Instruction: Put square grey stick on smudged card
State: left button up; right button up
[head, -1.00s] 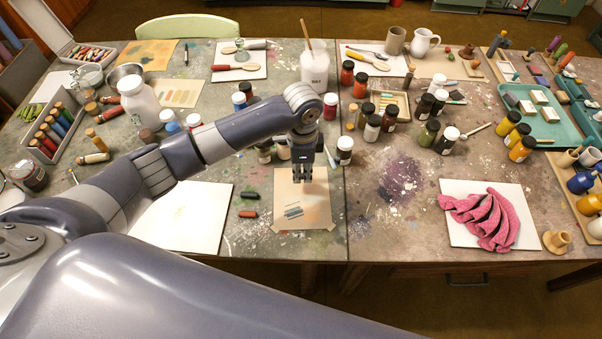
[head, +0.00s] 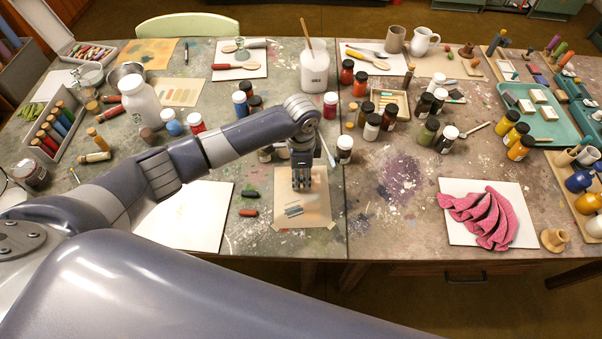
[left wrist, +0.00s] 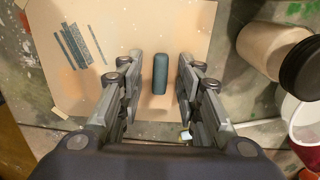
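The smudged card (head: 318,215), tan with grey-blue streaks, lies taped near the table's front edge; in the left wrist view the card (left wrist: 100,85) lies under the gripper. My left gripper (head: 301,188) points down over the card's far part. In the left wrist view my left gripper (left wrist: 158,88) is open, its fingers on either side of a short dark blue-grey stick (left wrist: 160,73), apparently the square grey stick, with gaps on both sides. The stick appears to lie on the card; its exact height is unclear. In the head view the gripper hides it. My right gripper is not in view.
A dark green stick (head: 250,194) and a red stick (head: 249,212) lie left of the card. A white-capped jar (head: 344,149) stands close behind it on the right. A white board (head: 185,220) lies further left. The table right of the card is clear.

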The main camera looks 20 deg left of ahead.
aim_at(301, 178)
pick_arm(q)
jog(key=shift+r, duration=0.6)
notch_tip(301, 178, up, 11)
jog(key=shift+b, duration=0.35)
